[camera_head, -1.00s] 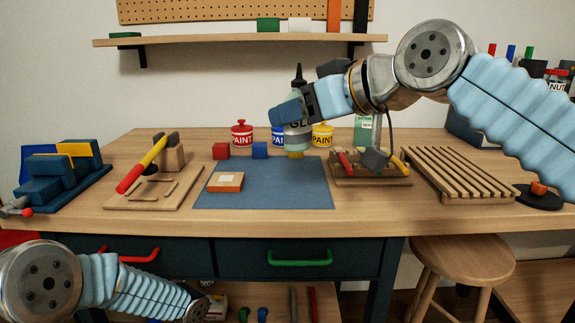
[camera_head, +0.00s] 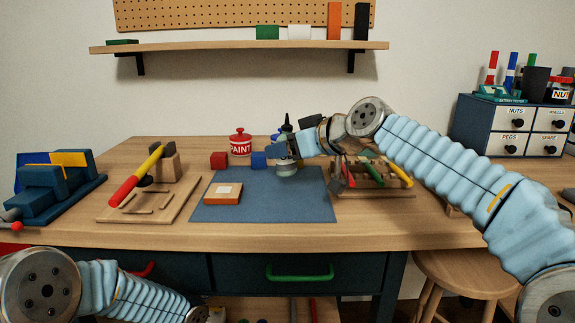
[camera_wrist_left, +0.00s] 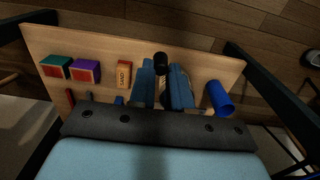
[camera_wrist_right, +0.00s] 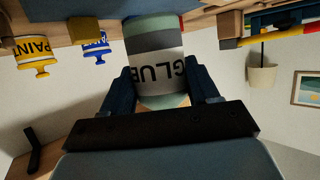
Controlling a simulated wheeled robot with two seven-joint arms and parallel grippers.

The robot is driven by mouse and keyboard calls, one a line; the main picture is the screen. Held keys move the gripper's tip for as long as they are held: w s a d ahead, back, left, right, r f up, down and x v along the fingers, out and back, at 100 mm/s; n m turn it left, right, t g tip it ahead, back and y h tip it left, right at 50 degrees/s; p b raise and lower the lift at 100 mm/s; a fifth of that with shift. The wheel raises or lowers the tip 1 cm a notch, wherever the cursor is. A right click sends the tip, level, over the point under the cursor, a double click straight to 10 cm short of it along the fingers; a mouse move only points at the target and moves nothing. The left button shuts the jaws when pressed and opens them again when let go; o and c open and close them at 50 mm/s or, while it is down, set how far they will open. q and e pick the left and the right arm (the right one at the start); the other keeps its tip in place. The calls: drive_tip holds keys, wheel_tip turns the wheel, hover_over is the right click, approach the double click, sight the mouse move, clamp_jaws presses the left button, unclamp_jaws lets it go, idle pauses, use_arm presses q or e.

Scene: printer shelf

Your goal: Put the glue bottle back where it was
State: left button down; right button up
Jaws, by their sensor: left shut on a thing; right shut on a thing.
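The glue bottle (camera_wrist_right: 155,62) has a grey and pale green body, a GLUE label and a dark nozzle. My right gripper (camera_head: 287,151) is shut around its body. It holds the bottle upright over the back right part of the blue mat (camera_head: 235,205); I cannot tell whether the base touches. My left gripper (camera_wrist_left: 163,85) is low, over a wooden shelf below the bench, shut on a black-topped thing (camera_wrist_left: 160,62) that is mostly hidden.
Red (camera_head: 240,143) and blue paint cans stand behind the mat. Red (camera_head: 219,160) and blue (camera_head: 259,160) blocks sit at its back edge. A sanding block (camera_head: 223,194) lies on it. A tool rack (camera_head: 375,190) stands right. The mat's front middle is clear.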

sight(288, 162)
use_arm(q)
drive_tip(key=shift+f+b, duration=0.45)
drive_tip(key=shift+f, duration=0.05)
use_arm(e)
drive_tip(key=shift+w+f, duration=0.2)
drive_tip(key=shift+f, duration=0.75)
drive_tip(key=shift+w+f, duration=0.15)
drive_tip(key=shift+f, duration=0.8)
use_arm(q)
drive_tip(key=shift+f, duration=0.1)
use_arm(e)
drive_tip(key=shift+f, duration=0.15)
use_arm(q)
drive_tip(key=shift+f, duration=0.1)
use_arm(e)
drive_tip(key=o, duration=0.3)
drive_tip(key=shift+f, duration=0.1)
drive_tip(key=o, duration=0.5)
use_arm(q)
drive_tip(key=shift+r, duration=0.35)
use_arm(e)
drive_tip(key=shift+r, duration=0.35)
use_arm(q)
drive_tip(key=shift+f+b, duration=0.6)
drive_tip(key=shift+f, duration=0.15)
use_arm(e)
drive_tip(key=v, duration=1.1)
drive_tip(key=shift+s+d+r, duration=0.1)
drive_tip(key=shift+s+d, duration=0.15)
drive_tip(key=shift+s, duration=0.1)
